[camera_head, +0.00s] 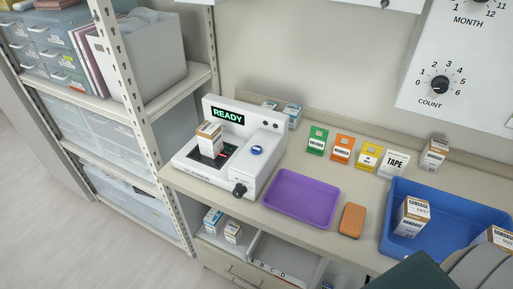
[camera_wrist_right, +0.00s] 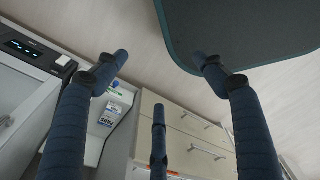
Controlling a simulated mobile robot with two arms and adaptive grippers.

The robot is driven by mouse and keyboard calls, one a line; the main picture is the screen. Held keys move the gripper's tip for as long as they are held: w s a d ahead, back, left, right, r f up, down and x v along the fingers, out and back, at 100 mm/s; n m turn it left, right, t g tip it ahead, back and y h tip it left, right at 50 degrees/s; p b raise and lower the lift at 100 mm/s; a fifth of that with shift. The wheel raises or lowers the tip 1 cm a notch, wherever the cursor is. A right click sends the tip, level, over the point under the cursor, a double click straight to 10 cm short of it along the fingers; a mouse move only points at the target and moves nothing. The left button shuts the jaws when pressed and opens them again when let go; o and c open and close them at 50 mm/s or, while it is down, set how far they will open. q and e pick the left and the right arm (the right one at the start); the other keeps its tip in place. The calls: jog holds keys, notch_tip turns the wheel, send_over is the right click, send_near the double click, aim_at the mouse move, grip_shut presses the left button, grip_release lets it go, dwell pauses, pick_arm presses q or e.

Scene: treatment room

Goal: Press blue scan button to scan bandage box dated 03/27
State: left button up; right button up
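The scanner (camera_head: 205,172) stands on the counter, its display (camera_head: 228,116) reading READY in green. A white and orange bandage box (camera_head: 208,138) stands upright on its dark scan bed; its date is too small to read. The blue scan button (camera_head: 257,150) is on the scanner's top, right of the box, with nothing touching it. My right gripper (camera_wrist_right: 160,75) shows in the right wrist view with its dark blue fingers spread, open and empty, away from the scanner's button. My left gripper is not in view.
An empty purple tray (camera_head: 300,199) and an orange-brown block (camera_head: 352,220) lie right of the scanner. A blue bin (camera_head: 455,222) holds bandage boxes. Coloured label cards (camera_head: 342,148) stand behind. A dark green padded surface (camera_head: 415,275) is at the bottom right. A shelf post (camera_head: 130,80) rises left of the scanner.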

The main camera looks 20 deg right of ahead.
grip_shut()
dwell(1.2)
